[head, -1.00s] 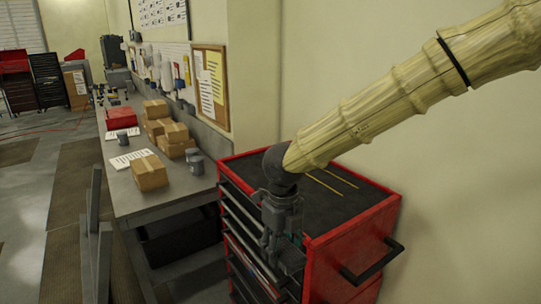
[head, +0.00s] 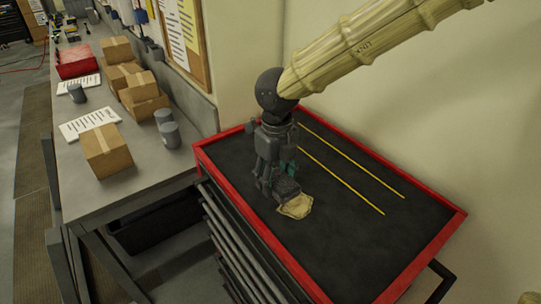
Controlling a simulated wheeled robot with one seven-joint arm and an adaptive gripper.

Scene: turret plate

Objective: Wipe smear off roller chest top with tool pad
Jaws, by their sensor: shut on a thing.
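The red roller chest (head: 435,238) has a black top with a red rim. A tan, irregular smear (head: 297,207) lies on the top near its front left edge. My gripper (head: 272,182) points down over the top, just behind and left of the smear. It is shut on the tool pad (head: 287,189), a dark block with some teal showing above it. The pad is at the smear's upper edge and hides part of it. I cannot tell whether the pad touches the top.
Two thin yellow strips (head: 345,182) run along the chest top, right of my gripper. A grey workbench (head: 130,180) on the left holds cardboard boxes (head: 105,152), grey cans and papers. A wall stands close behind the chest. The right part of the top is clear.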

